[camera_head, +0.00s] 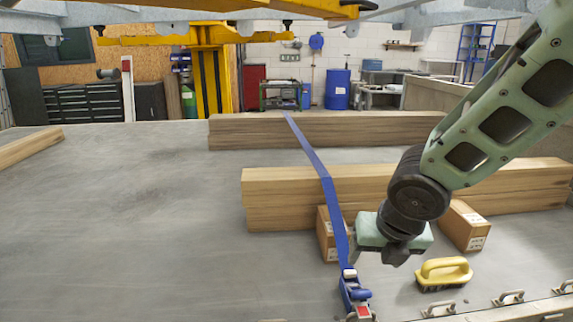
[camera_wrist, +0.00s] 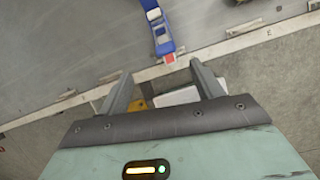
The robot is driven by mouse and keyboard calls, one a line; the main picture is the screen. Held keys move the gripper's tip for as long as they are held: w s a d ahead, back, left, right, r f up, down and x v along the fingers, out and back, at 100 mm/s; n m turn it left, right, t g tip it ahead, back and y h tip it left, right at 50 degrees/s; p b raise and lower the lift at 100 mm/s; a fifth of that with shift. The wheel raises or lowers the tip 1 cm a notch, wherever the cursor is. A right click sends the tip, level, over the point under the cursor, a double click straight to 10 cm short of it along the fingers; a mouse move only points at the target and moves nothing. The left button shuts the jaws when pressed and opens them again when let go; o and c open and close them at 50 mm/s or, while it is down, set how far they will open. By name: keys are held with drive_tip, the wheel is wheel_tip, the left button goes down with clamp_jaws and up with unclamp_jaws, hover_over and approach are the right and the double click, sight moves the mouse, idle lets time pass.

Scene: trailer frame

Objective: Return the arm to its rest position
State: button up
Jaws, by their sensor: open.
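My gripper (camera_wrist: 160,85) is open and empty in the wrist view, with its two grey fingers apart. In the head view my gripper (camera_head: 395,255) hangs at the right, above the grey trailer bed, in front of the stacked timber beams (camera_head: 290,200). Its fingertips are small and dark there. The blue strap (camera_head: 318,165) runs over the beams to a ratchet buckle (camera_head: 355,292) near the front edge. The buckle also shows at the top of the wrist view (camera_wrist: 160,32), beyond the fingers.
Two cardboard boxes, one left (camera_head: 328,235) and one right (camera_head: 464,226), stand before the beams. A yellow-handled brush (camera_head: 444,272) lies at right. The metal edge rail (camera_head: 500,308) carries several handles. The bed's left side (camera_head: 120,220) is mostly clear. A yellow lifting frame (camera_head: 205,70) stands behind.

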drive_tip(key=s+a+r+m+g+p, duration=0.1)
drive_tip(key=s+a+r+m+p, duration=0.1)
drive_tip(key=s+m, duration=0.4)
drive_tip(key=s+a+r+m+g+p, duration=0.1)
drive_tip(key=s+r+m, duration=0.3)
drive_tip(key=m, duration=0.7)
drive_tip(key=s+a+r+m+g+p, duration=0.2)
drive_tip(key=s+r+m+p, duration=0.1)
drive_tip(key=s+m, duration=0.6)
drive_tip(key=shift+a+r+m+y+p, duration=0.25)
drive_tip(key=shift+a+m+y+p, duration=0.05)
drive_tip(key=shift+a, duration=0.1)
